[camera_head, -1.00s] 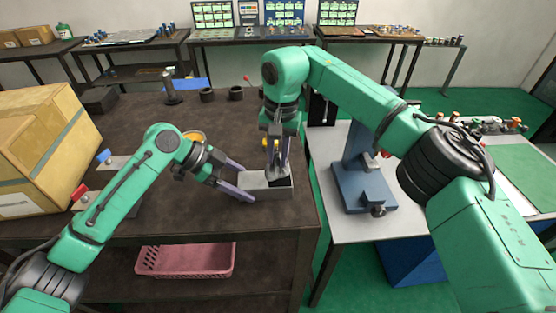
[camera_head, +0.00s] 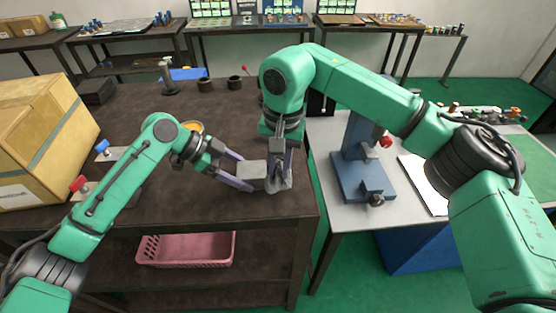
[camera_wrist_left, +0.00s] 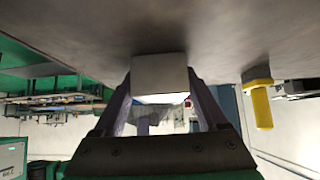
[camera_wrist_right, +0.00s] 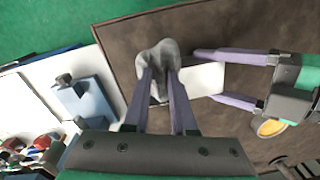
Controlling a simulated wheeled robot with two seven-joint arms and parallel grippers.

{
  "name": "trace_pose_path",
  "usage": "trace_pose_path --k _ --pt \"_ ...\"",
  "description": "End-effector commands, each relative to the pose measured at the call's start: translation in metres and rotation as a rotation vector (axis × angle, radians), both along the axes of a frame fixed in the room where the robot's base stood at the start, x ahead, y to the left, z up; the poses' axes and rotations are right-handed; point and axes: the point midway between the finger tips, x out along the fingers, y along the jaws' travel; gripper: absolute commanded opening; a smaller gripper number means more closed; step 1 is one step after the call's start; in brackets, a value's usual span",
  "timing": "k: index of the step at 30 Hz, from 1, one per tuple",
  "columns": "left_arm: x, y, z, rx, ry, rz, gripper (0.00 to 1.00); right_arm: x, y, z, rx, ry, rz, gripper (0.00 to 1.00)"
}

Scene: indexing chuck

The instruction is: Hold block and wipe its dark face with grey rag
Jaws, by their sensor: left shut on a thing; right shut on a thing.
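A light grey block (camera_head: 252,177) is at the right front of the dark table. My left gripper (camera_head: 246,174) is shut on it from the left; the block also shows between its fingers in the left wrist view (camera_wrist_left: 160,73). My right gripper (camera_head: 281,176) points down and is shut on a crumpled grey rag (camera_head: 279,188). In the right wrist view the rag (camera_wrist_right: 157,60) is at the fingertips, against or very close to the right end of the block (camera_wrist_right: 202,79). The block's dark face is not visible; the rag hides that end.
A large cardboard box (camera_head: 42,140) stands at the left. A pink basket (camera_head: 186,249) is on the lower shelf. A blue fixture (camera_head: 362,175) stands on the light table at the right, across a gap. The table's front edge is close to the block.

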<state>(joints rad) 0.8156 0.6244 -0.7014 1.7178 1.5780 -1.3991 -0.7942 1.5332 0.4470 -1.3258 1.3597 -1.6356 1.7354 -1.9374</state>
Motion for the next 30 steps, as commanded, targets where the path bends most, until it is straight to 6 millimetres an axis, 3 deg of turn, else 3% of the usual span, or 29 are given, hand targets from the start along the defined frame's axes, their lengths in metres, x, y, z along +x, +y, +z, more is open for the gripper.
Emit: trace_pose_path --k 5,19,30 --pt "0.000 0.000 0.001 -0.001 -0.001 0.000 0.22 0.000 0.000 0.001 -0.002 0.002 0.000 0.00" --pt "0.000 0.000 0.001 -0.001 -0.002 0.001 0.22 0.001 0.000 0.057 0.001 -0.001 0.001 0.00" --pt "0.000 0.000 0.001 -0.001 -0.002 0.001 0.22 0.001 0.000 0.063 0.002 -0.002 0.001 0.00"
